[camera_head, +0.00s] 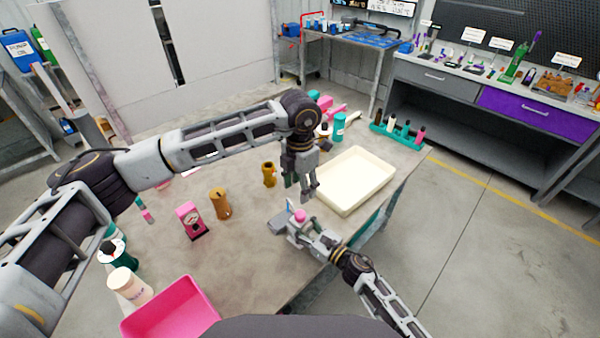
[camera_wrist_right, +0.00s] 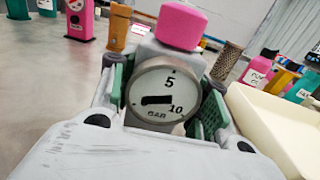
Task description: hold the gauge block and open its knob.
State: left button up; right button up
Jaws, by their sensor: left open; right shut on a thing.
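The gauge block (camera_wrist_right: 172,84) is grey with a round white dial marked 5, 10 and BAR. Its pink knob (camera_wrist_right: 180,26) sits on top, and the knob also shows in the head view (camera_head: 300,215). My right gripper (camera_wrist_right: 160,95) is shut on the gauge block, with green pads at both sides of the dial. In the head view, my right arm reaches in from the lower right and largely hides the block. My left gripper (camera_head: 301,186) is open and points down, above and close to the knob. No contact between them is visible.
A cream tray (camera_head: 386,183) lies right of the grippers near the table edge. A pink tray (camera_head: 150,322) is at the front left. Bare tabletop lies between.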

jog(key=o, duration=1.4)
jog(key=shift+o, duration=0.2)
jog(key=shift+d, duration=0.1)
jog(key=shift+v, duration=5.95)
jog(key=shift+s, duration=0.1)
